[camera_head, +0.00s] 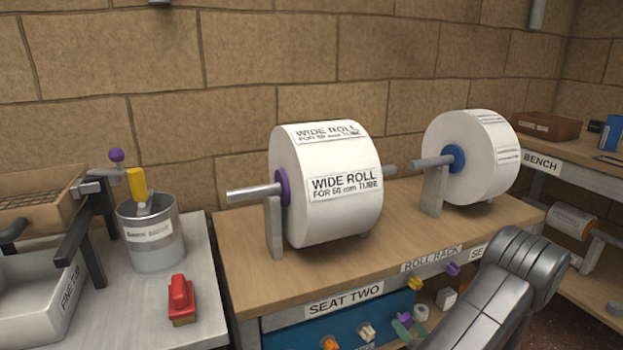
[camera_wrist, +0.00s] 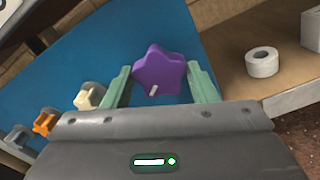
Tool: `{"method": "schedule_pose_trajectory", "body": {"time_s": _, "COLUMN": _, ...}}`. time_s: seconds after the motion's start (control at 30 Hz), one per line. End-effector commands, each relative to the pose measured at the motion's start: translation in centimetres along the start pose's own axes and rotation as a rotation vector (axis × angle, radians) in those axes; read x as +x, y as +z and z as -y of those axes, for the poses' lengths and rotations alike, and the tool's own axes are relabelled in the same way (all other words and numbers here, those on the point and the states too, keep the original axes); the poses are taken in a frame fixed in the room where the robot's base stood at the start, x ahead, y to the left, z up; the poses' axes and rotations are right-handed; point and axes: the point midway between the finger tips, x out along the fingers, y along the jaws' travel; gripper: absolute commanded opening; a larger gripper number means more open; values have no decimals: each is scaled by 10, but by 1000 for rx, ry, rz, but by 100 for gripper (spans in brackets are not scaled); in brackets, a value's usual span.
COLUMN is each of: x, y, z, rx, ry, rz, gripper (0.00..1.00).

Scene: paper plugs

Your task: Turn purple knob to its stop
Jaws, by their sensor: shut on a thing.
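The purple knob (camera_wrist: 160,70) is star-shaped with a short white mark near its lower edge, and sits on the blue panel (camera_wrist: 110,45). My gripper (camera_wrist: 158,76) has its two pale green fingers on either side of the knob, shut on it. In the head view the blue panel (camera_head: 285,333) is below the SEAT TWO label, and my gripper (camera_head: 408,325) is at its right end, small and partly hidden by my arm. I cannot tell from the mark how far the knob has turned.
A cream knob (camera_wrist: 88,96) and an orange knob (camera_wrist: 45,122) sit left of the purple one on the panel. A white roll (camera_wrist: 262,62) lies on the shelf at right. Above, the wooden bench top (camera_head: 400,225) carries two wide paper rolls.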

Motion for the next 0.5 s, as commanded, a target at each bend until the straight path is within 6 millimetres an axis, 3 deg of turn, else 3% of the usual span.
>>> {"method": "schedule_pose_trajectory", "body": {"time_s": 0.3, "x": 0, "y": 1, "z": 0, "rx": -363, "ry": 0, "rz": 1, "gripper": 29}}
{"method": "schedule_pose_trajectory", "body": {"time_s": 0.5, "x": 0, "y": 1, "z": 0, "rx": -506, "ry": -1, "rz": 1, "gripper": 29}}
